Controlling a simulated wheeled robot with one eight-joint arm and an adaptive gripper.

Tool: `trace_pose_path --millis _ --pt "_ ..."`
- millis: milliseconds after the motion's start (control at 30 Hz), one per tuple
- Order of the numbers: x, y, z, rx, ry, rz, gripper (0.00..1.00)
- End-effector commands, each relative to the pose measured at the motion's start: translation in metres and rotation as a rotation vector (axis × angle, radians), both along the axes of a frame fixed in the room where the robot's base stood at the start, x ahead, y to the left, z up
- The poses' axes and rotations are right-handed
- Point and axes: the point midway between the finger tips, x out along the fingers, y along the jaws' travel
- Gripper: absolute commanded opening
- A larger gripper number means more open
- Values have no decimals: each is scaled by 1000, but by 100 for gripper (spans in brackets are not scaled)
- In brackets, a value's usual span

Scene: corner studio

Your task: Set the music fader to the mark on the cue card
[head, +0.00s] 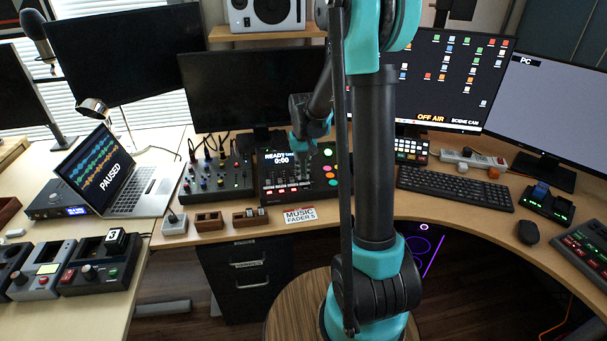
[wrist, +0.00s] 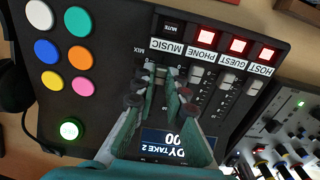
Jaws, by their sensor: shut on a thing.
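The cue card (head: 300,217) reads "MUSIC FADER 5" and stands at the desk's front edge, in front of the dark console (head: 328,190). In the wrist view, the console (wrist: 110,60) appears upside down, with the fader columns labelled MUSIC, PHONE, GUEST and HOST. My gripper (wrist: 161,80) is over the MUSIC column, its fingertips closed around the music fader cap (wrist: 161,71). The cap sits near the MUSIC label end of its slot; the fingers hide most of its scale. In the head view, my arm partly covers the console and the fader is too small to read.
The phone fader (wrist: 197,74) is close beside my gripper. The console's screen (wrist: 170,143) lies between the fingers' bases in the wrist view. A knob mixer (head: 217,178) stands left of the console. Small wooden holders (head: 208,221) stand in front.

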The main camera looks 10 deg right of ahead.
Motion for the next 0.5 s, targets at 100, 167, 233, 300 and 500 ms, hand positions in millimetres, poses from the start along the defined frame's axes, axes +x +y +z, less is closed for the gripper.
trace_pose_path --millis 100,167,233,300,500 --pt "18 0 0 0 0 0 0" --pt "24 0 0 0 0 0 0" --pt "25 0 0 0 0 0 0" --pt "25 0 0 0 0 0 0" --pt "25 0 0 0 0 0 21"
